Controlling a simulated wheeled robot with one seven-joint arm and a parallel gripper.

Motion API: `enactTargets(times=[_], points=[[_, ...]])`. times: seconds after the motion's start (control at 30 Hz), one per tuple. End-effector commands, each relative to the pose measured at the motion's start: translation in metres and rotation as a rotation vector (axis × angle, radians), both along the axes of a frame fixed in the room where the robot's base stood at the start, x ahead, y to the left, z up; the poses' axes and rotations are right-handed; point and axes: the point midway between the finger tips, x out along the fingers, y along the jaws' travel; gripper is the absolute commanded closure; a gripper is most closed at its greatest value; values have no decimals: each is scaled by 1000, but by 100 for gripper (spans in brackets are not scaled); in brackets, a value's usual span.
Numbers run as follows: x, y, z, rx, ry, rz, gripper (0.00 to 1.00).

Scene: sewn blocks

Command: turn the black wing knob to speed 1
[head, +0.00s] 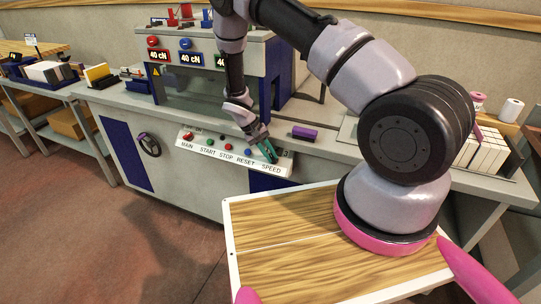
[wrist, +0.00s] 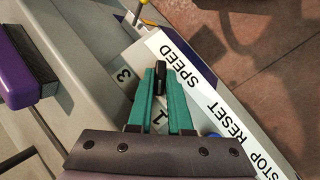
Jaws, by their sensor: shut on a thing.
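The black wing knob (wrist: 160,74) sits on the sloped panel beside the SPEED label (wrist: 182,64). My gripper (wrist: 160,85) is shut on it, with one teal finger on each side of the wing. The wing runs nearly up and down in the wrist view. A 3 (wrist: 123,75) shows left of the fingers and a 1 (wrist: 160,116) shows between them; any other dial mark is hidden. In the head view my gripper (head: 270,156) is at the panel's right end, above the SPEED label (head: 271,169), and the fingers hide most of the knob.
The control panel (head: 187,148) carries several buttons above the labels MAIN, START, STOP and RESET. A purple block (head: 304,132) lies on the machine top close to my gripper; it also shows in the wrist view (wrist: 22,68). A handwheel (head: 149,145) is on the front at left.

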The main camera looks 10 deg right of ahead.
Motion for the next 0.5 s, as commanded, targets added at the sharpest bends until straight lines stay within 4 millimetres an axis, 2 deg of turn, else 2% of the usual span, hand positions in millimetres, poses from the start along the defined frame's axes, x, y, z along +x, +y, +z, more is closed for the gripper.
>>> enactTargets(times=[0.4,0.43,0.47,0.5], points=[[0,0,0,-3,2,9,100],[0,0,0,-3,2,9,71],[0,0,0,-3,2,9,59],[0,0,0,-3,2,9,52]])
